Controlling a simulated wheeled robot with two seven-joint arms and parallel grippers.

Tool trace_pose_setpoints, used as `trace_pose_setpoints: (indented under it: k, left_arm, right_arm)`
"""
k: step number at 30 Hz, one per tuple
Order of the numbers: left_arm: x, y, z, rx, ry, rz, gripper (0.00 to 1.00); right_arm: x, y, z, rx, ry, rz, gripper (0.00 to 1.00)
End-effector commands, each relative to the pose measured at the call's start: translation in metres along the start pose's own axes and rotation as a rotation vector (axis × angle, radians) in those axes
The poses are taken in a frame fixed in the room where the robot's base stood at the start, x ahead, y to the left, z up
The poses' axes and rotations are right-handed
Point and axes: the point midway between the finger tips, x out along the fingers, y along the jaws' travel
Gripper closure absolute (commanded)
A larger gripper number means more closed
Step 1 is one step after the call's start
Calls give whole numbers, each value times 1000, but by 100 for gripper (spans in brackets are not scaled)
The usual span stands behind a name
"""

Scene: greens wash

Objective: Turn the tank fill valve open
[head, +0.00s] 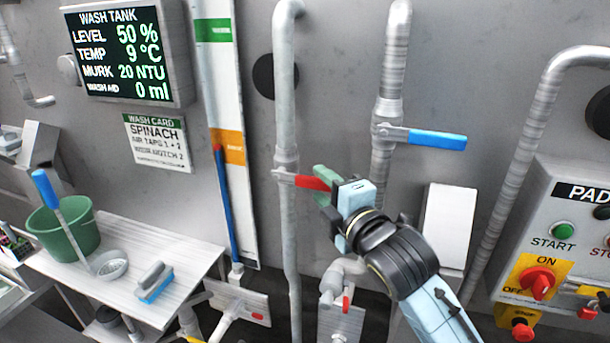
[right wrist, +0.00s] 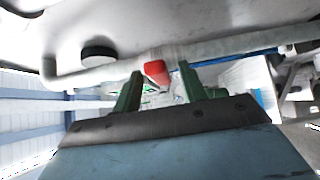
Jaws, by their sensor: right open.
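A red lever valve (head: 313,182) sits on a vertical grey pipe (head: 286,100), its handle sticking out to the right. A blue lever valve (head: 437,139) sits on another pipe to the right, its handle also pointing right. No label shows which one is the tank fill valve. My right gripper (head: 325,185) is open at the end of the red handle. In the right wrist view the red handle (right wrist: 157,72) lies between the two green fingers (right wrist: 160,82), with gaps on both sides. The fingers partly hide the handle's tip in the head view. My left gripper is out of view.
A wash tank display (head: 125,50) reads level 50 %. A level gauge (head: 222,100) with a blue column stands left of the pipe. A shelf (head: 150,235) holds a green bucket (head: 62,235) and a brush. A switch panel (head: 560,235) is at right.

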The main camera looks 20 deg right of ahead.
Motion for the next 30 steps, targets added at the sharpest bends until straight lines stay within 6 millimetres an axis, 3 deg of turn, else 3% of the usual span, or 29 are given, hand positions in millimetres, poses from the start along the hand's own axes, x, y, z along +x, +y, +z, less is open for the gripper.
trace_pose_setpoints:
  k: [15,25,30]
  left_arm:
    - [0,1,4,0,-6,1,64]
    - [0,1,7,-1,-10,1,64]
    - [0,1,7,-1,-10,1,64]
  right_arm:
    - [6,0,4,1,-13,0,58]
    - [6,0,3,2,-12,-1,100]
    - [6,0,3,2,-12,-1,100]
